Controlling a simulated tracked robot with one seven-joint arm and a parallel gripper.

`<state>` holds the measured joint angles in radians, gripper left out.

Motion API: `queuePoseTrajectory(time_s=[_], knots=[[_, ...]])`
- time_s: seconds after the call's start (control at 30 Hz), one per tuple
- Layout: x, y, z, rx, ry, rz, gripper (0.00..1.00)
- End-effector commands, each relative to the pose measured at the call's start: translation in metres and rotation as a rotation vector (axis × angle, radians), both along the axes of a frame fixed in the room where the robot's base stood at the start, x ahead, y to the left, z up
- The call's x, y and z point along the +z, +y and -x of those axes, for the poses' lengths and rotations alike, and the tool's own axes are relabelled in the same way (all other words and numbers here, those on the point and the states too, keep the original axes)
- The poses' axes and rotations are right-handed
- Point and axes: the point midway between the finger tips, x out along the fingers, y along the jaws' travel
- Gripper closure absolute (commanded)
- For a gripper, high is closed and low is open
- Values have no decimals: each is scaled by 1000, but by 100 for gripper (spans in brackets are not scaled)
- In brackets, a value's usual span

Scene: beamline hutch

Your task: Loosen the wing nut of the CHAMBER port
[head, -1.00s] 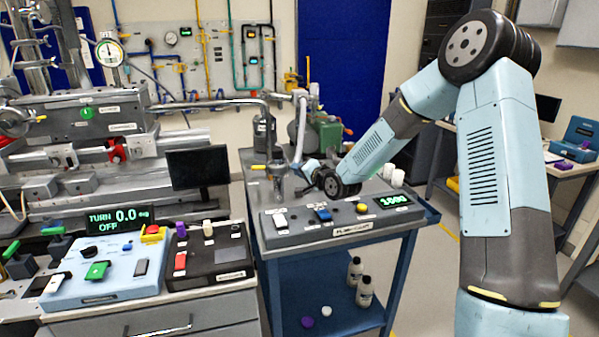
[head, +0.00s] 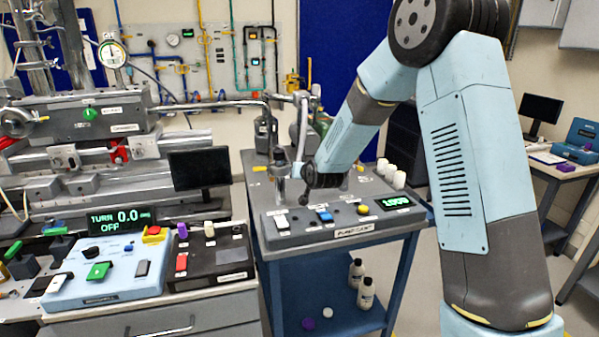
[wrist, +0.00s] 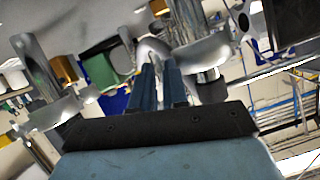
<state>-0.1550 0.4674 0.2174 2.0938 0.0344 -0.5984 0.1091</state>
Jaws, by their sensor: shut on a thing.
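On the pump cart, a silver upright fitting (head: 281,165) stands at the left. My arm's dark wrist is beside it, and it hides most of my gripper in the head view. In the wrist view, my gripper (wrist: 160,70) has its two blue fingers close together and shut on the wing nut, which is mostly hidden between and behind them. Shiny metal pipework and a flange (wrist: 205,55) lie just beyond and to the right of the fingers. I cannot read a CHAMBER label in either view.
The pump cart top (head: 262,200) carries a control panel with a green display (head: 396,202) and several white cylinders (head: 392,174). A metal pipe (head: 215,104) runs in from the left. A monitor (head: 200,169) and control boxes stand left of the cart.

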Motion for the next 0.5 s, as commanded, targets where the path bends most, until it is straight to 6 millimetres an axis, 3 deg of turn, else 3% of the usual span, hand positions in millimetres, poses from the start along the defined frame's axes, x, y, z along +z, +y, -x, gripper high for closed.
queuePoseTrajectory(time_s=[0.5], knots=[[-4,0,1,0,-28,128,100]])
